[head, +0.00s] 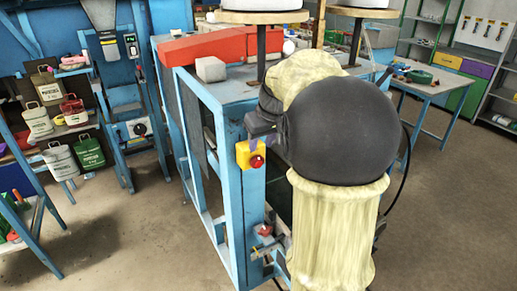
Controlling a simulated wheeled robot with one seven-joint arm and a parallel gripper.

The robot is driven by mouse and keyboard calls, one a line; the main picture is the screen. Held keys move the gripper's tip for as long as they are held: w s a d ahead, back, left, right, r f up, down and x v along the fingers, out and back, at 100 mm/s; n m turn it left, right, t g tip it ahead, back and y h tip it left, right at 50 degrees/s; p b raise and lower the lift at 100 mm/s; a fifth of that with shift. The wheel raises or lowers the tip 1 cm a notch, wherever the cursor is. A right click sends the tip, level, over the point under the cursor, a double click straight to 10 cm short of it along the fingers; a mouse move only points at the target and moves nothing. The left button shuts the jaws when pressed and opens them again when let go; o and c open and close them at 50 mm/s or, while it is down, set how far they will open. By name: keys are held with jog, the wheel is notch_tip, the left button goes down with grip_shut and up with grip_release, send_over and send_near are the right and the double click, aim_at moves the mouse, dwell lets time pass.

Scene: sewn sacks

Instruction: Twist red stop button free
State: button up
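The red stop button (257,161) sits on the front of a small yellow box (243,153), fixed to the blue corner post of a machine frame in the middle of the head view. My arm, with pale yellow covers and a large black joint, stands just right of it. A dark grey part at the arm's end, seemingly my gripper (261,124), is right above the yellow box. Its fingers cannot be made out, and I cannot tell whether it touches the box.
A second red knob (264,230) sits lower on the blue machine frame (233,200). Red beams (205,46) and a grey block (211,69) lie on top. A workbench (430,85) stands at right. Floor at left front is clear.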

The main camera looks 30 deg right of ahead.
aim_at(257, 156)
jog(key=x, duration=0.4)
jog(key=shift+f, duration=0.15)
